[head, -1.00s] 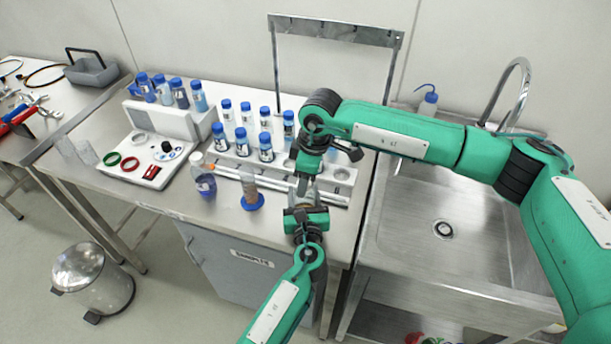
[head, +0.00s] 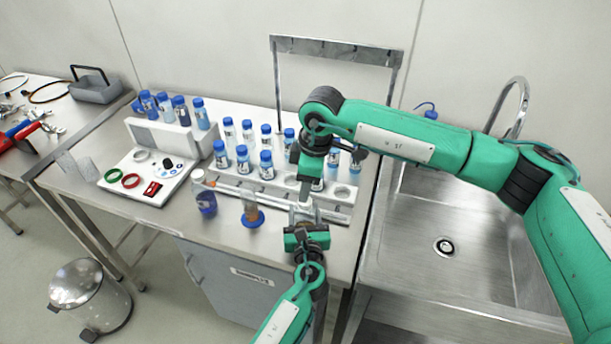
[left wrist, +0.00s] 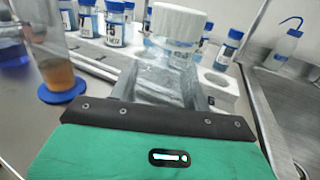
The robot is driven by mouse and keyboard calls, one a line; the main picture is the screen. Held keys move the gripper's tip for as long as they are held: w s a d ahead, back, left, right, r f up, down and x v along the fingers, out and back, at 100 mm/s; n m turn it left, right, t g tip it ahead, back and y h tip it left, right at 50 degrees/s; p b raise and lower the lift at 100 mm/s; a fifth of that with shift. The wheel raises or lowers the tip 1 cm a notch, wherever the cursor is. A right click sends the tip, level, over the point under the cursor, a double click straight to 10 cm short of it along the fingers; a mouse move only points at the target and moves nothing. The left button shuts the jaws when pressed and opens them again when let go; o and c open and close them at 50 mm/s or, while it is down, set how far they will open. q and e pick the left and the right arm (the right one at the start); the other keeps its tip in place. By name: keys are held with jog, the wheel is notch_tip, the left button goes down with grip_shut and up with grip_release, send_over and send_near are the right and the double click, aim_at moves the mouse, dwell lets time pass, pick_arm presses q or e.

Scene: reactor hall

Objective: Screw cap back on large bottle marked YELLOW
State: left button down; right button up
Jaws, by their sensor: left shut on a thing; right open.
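My left gripper (head: 303,222) is shut on a clear bottle (left wrist: 160,82) and holds it upright at the front of the bench. A white ribbed cap (left wrist: 178,22) sits on top of the bottle; I cannot tell how tightly it is screwed. The cap also shows as a small white spot in the head view (head: 305,205). My right gripper (head: 305,183) points down just above the cap; it is open, and its fingers are partly hidden by its own wrist. No marking on the held bottle can be read.
A white rack (head: 343,212) with several blue-capped bottles stands behind. A cylinder with orange liquid on a blue base (head: 252,218) and a purple-blue bottle (head: 206,203) stand to the left. A steel sink (head: 470,225) lies to the right.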

jog(key=n, duration=0.4)
jog(key=shift+r, duration=0.15)
jog(key=n, duration=0.3)
jog(key=shift+n, duration=0.3)
jog(key=n, duration=0.3)
jog(key=shift+r, duration=0.15)
jog(key=n, duration=0.5)
jog(key=shift+a+r+h, duration=0.1)
jog(key=shift+r+h, duration=0.05)
jog(key=shift+h, duration=0.15)
jog(key=n, duration=0.6)
jog(key=shift+r, duration=0.2)
jog(key=n, duration=0.5)
jog(key=shift+r, duration=0.1)
jog(key=n, duration=0.3)
jog(key=shift+r, duration=0.1)
jog(key=n, duration=0.6)
jog(key=shift+r+h, duration=0.2)
jog(key=shift+h, duration=0.1)
jog(key=n, duration=0.5)
jog(key=shift+r, duration=0.15)
jog(key=n, duration=0.4)
jog(key=shift+r+n, duration=0.15)
jog(key=shift+n, duration=0.25)
jog(key=n, duration=0.6)
jog(key=shift+r+h, duration=0.2)
jog(key=shift+h, duration=0.1)
